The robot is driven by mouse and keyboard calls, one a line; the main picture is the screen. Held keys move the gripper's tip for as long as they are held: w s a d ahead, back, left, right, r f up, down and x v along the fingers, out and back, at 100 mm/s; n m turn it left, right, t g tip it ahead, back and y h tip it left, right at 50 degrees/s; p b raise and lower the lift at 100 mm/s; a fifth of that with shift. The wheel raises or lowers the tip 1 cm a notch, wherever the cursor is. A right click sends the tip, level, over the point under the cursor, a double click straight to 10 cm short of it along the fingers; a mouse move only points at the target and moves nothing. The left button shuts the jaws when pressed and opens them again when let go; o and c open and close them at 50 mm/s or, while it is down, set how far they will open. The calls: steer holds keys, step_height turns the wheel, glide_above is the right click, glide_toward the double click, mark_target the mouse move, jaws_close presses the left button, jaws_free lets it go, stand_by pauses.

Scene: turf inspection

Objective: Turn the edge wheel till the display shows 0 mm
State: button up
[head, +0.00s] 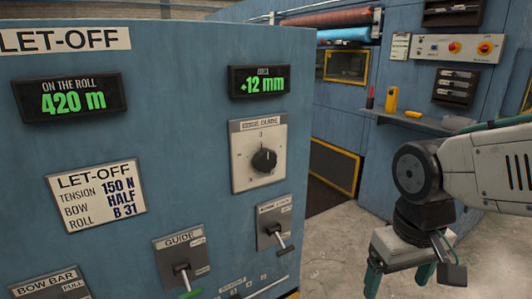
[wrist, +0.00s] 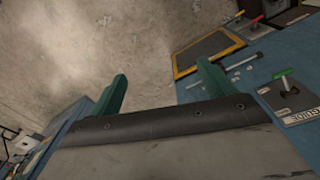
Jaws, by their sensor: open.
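The display (head: 260,81) on the upper right of the blue panel reads +12 mm in green; its small heading is hard to read. Below it, a black round knob (head: 264,160) with a pointer sits on a pale plate with a blurred label, probably the edge wheel. The pointer is roughly upward. My gripper (head: 398,278) hangs right of the panel, lower than the knob and apart from it. In the wrist view my gripper (wrist: 163,75) has its green fingers spread with nothing between them. The knob is not visible there.
Another display (head: 72,98) reads 420 m. The guide lever (head: 184,276) and another lever (head: 275,236) stick out below the knob; the guide lever also shows in the wrist view (wrist: 284,82). A shelf (head: 420,122) holds small items at the back. Concrete floor lies open beside the panel.

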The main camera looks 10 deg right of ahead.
steer(key=w+a+f+n+t, duration=0.1)
steer(key=w+a+f+t, duration=0.15)
steer(key=w, duration=0.35)
steer(key=w+a+f+t, duration=0.1)
steer(key=w+f+t, duration=0.15)
steer(key=w, duration=0.45)
steer(key=n+t+y, duration=0.2)
steer(key=t+y, duration=0.6)
steer(key=t, duration=0.3)
glide_toward(268, 164)
steer(key=x, duration=1)
steer(key=shift+w+a, duration=0.2)
steer(key=shift+w, duration=0.1)
steer(key=c, duration=1)
